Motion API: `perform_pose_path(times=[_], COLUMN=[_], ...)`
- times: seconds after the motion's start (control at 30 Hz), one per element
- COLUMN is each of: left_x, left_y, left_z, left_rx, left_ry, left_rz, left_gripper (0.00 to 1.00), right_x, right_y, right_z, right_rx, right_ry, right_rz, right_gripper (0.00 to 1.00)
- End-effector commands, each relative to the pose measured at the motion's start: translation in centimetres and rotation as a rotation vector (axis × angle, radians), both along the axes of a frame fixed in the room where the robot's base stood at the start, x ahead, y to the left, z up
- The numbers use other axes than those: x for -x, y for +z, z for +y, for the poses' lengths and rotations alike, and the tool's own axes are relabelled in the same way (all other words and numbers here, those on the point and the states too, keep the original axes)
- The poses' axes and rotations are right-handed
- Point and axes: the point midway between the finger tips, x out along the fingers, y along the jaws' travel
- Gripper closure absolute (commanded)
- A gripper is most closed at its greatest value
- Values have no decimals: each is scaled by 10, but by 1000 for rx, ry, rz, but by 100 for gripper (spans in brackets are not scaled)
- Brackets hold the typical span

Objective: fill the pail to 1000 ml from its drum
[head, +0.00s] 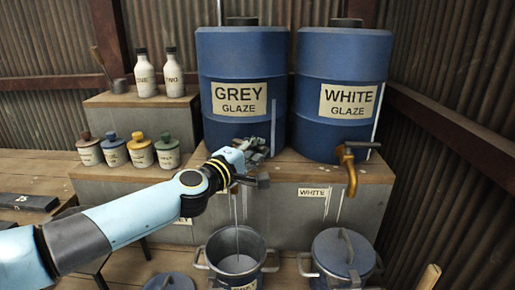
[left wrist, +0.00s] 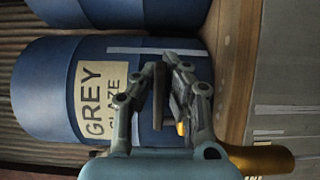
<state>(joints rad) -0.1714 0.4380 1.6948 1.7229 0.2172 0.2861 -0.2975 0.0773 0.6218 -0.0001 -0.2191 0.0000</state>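The blue drum labelled GREY GLAZE (head: 240,60) stands on the wooden bench; it also shows in the left wrist view (left wrist: 60,70). My left gripper (head: 255,150) is at this drum's tap and mostly covers it. In the left wrist view its fingers (left wrist: 168,95) are close together by the tap, whose brass part (left wrist: 265,159) shows at lower right. Whether they clasp the handle is unclear. A thin pale stream (head: 237,215) runs down into the open metal pail (head: 272,258). Grey shows inside the pail; its level is not readable. My right gripper is not in view.
A WHITE GLAZE drum (head: 343,60) with a brass tap (head: 350,170) stands at right, with a lidded pail (head: 343,255) below it. Several small jars (head: 139,152) and two white bottles (head: 145,75) stand at left. Another lid (head: 168,282) shows at the bottom.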

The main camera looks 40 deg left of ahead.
Motion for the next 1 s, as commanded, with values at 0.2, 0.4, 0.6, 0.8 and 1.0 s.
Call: perform_pose_path(times=[0.2,0.4,0.6,0.8,1.0], left_x=[1,1,0,2,28], left_y=[-2,-2,-1,-1,-2], left_z=[0,0,0,0,-5], left_rx=[1,1,0,0,-1], left_ry=[1,1,1,1,-1], left_rz=[4,4,2,1,4], left_gripper=[100,80,65,65,65], right_x=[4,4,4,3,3], right_y=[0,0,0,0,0], right_z=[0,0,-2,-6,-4], right_rx=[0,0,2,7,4], right_ry=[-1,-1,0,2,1], right_rz=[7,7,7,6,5], right_gripper=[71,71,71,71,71])
